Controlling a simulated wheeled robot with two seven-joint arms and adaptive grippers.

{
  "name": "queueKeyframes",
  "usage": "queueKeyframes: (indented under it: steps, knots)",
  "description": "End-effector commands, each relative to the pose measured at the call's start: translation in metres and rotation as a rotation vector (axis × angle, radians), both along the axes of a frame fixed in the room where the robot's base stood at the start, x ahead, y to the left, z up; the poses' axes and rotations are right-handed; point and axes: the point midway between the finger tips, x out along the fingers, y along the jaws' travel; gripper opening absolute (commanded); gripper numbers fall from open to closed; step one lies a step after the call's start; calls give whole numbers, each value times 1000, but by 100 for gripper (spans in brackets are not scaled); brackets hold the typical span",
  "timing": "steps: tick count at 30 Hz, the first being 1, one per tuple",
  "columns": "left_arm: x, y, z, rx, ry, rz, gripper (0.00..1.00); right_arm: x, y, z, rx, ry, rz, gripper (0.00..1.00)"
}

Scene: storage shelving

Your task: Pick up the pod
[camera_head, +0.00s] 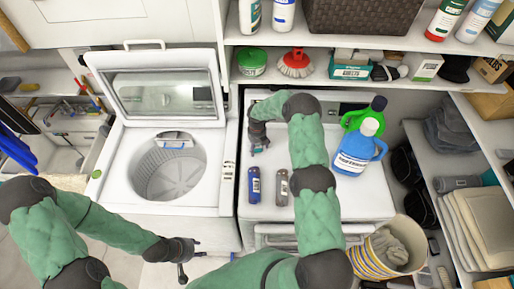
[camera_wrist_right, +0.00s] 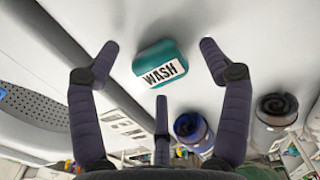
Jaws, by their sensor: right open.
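A teal block labelled WASH, which I take for the pod (camera_wrist_right: 160,58), lies on the white machine top in the right wrist view. My right gripper (camera_head: 260,148) is over the back left of that top in the head view, where the pod cannot be made out clearly. In the wrist view the right gripper (camera_wrist_right: 158,66) is open, with its fingers spread on either side of the pod and a third finger below it. No finger visibly touches it. My left gripper (camera_head: 192,257) has its fingers apart, low in front of the washer, and looks empty.
A blue canister (camera_head: 254,186) and a grey canister (camera_head: 281,188) stand in front of the right gripper. A blue detergent bottle (camera_head: 354,152) and a green bottle (camera_head: 366,113) stand to the right. The washer (camera_head: 112,190) on the left has its lid up. A stocked shelf (camera_head: 322,82) is behind.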

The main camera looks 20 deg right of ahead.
Motion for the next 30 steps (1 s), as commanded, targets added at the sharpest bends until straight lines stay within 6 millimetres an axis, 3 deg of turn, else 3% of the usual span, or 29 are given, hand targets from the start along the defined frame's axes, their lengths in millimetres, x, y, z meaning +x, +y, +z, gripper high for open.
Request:
queueKeyframes:
  steps: [11, 15, 17, 30]
  knots:
    - [0, 0, 1, 0, 0, 0, 40, 0, 0, -7, 0, -1, -1, 78]
    - [0, 0, 1, 0, 0, 0, 40, 0, 0, -7, 0, -1, -1, 39]
    - [0, 0, 1, 0, 0, 0, 40, 0, 0, -7, 0, -1, 0, 26]
    - [0, 0, 1, 0, 0, 0, 40, 0, 0, -6, 0, -1, 0, 26]
